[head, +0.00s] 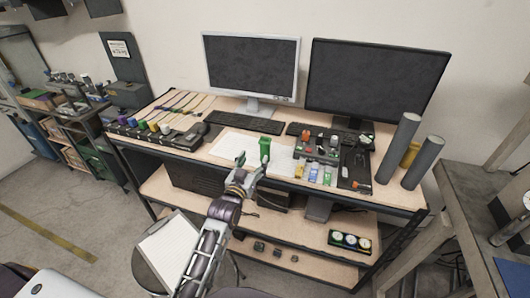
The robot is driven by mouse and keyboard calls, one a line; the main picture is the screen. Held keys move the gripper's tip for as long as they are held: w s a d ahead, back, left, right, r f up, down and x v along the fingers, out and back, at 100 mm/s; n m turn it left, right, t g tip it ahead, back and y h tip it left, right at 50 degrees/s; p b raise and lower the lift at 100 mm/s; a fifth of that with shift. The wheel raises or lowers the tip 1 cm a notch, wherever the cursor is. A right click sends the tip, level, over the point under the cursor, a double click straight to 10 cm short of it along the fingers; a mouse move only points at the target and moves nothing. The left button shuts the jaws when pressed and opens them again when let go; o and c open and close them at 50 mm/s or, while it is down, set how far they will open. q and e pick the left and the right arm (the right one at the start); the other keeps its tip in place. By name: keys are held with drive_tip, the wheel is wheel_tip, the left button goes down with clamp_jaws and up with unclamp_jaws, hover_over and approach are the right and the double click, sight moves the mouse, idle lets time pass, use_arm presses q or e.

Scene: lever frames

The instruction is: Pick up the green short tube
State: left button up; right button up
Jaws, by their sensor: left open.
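A green short tube (265,147) stands upright near the front of the workbench, at the right part of a white sheet. My left gripper (243,163) is open at the bench's front edge, just to the left of the tube and a little nearer to me. Nothing shows between its fingers. I cannot tell whether a finger touches the tube. My right gripper is not in view.
Two monitors (252,66) and keyboards (243,122) stand behind the white sheet (225,147). A panel with small coloured items (318,148) is right of the tube. Grey cylinders (398,147) stand at the right end. Coloured spools (153,127) line the left.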

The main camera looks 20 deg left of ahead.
sight(264, 141)
use_arm(q)
drive_tip(key=shift+w+d+p, duration=0.15)
drive_tip(key=shift+w+p, duration=0.25)
drive_tip(key=shift+w, duration=3.6)
drive_tip(key=shift+w+r, duration=0.1)
drive_tip(key=shift+w+r+p, duration=0.15)
drive_tip(key=shift+w+p, duration=0.2)
drive_tip(key=shift+w, duration=0.8)
drive_tip(key=shift+w+d, duration=0.1)
drive_tip(key=shift+w, duration=1.25)
clamp_jaws()
